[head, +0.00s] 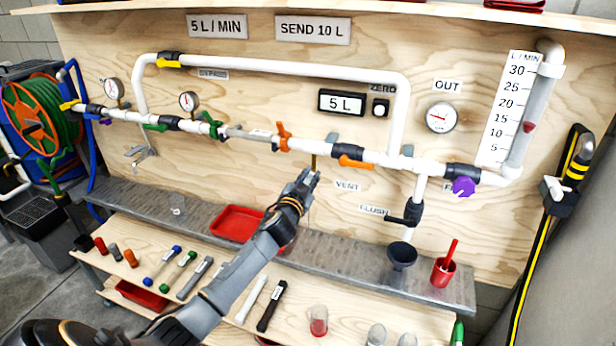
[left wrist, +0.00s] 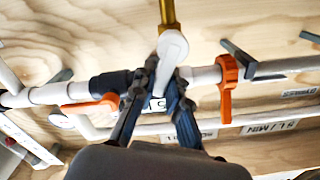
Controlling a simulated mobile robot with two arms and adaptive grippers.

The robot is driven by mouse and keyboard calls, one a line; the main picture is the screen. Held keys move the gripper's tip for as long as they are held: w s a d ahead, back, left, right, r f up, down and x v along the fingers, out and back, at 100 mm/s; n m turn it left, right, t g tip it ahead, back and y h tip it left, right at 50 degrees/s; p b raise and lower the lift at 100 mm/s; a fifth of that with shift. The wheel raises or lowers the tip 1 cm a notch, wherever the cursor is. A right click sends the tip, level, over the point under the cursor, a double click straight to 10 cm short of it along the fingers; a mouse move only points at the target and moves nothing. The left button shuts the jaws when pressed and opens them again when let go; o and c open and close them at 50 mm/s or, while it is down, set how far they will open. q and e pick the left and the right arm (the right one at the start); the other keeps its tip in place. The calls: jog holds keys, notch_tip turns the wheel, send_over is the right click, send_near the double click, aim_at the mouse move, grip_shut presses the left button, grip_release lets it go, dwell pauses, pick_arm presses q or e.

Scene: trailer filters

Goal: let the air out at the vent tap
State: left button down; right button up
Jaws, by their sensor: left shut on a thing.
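The vent tap hangs under the white pipe run on the plywood panel; its brass stem (head: 314,161) shows just above my left gripper (head: 305,181), left of the VENT label (head: 347,186). In the left wrist view the brass stem (left wrist: 167,12) comes down to a pale rounded tap part (left wrist: 172,46). My left gripper (left wrist: 160,95) is shut on this vent tap, one dark finger on each side of it. The fingers hide part of the tap's handle. My right gripper is not in view.
An orange-handled valve (head: 283,137) and another orange lever (head: 354,162) flank the tap on the pipe. The display (head: 341,103) reads 5 L.

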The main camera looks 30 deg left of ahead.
pick_arm(q)
jog(key=shift+w+d+f+m+b, duration=0.1)
jog(key=shift+d+f+m+b, duration=0.4)
jog(key=shift+m, duration=1.65)
jog(key=shift+w+d+f+m+b, duration=0.1)
jog(key=shift+d+f+m+b, duration=0.4)
jog(key=shift+m, duration=1.6)
jog(key=shift+w+d+f+m+b, duration=0.15)
jog(key=shift+f+m, duration=0.6)
jog(key=shift+m, duration=1.4)
jog(key=shift+s, duration=0.1)
jog(key=c, duration=1.3)
grip_release()
jog(key=v, duration=1.2)
jog(key=shift+a+f, duration=0.1)
